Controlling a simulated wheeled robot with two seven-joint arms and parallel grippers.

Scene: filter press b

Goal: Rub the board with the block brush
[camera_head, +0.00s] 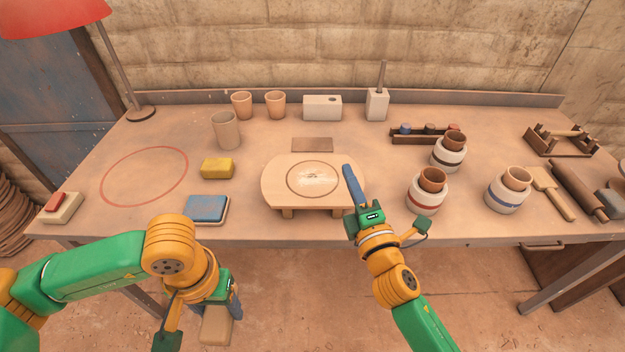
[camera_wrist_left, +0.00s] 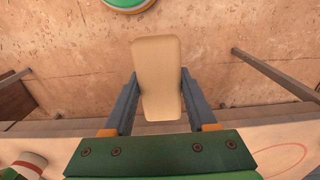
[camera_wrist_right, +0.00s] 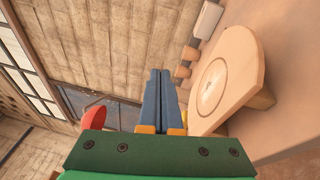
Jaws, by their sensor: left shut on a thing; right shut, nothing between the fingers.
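The board (camera_head: 280,191) is a pale wooden slab with rounded ends, standing on short feet near the front of the table. A dark circle on its top surrounds a whitish patch (camera_head: 314,178). It also shows at the right of the right wrist view (camera_wrist_right: 245,65). My left gripper (camera_head: 222,306) is shut on a pale wooden block, apparently the block brush (camera_head: 216,329), in front of and below the table edge. The block fills the space between the fingers in the left wrist view (camera_wrist_left: 157,75); no bristles are visible. My right gripper (camera_head: 348,172) is shut and empty beside the board's right end.
A yellow sponge (camera_head: 217,168) and a blue pad (camera_head: 206,209) lie left of the board. A red ring (camera_head: 144,176) marks clear tabletop further left. Banded jars (camera_head: 425,195) stand right of my right gripper. Cups (camera_head: 227,130) stand behind.

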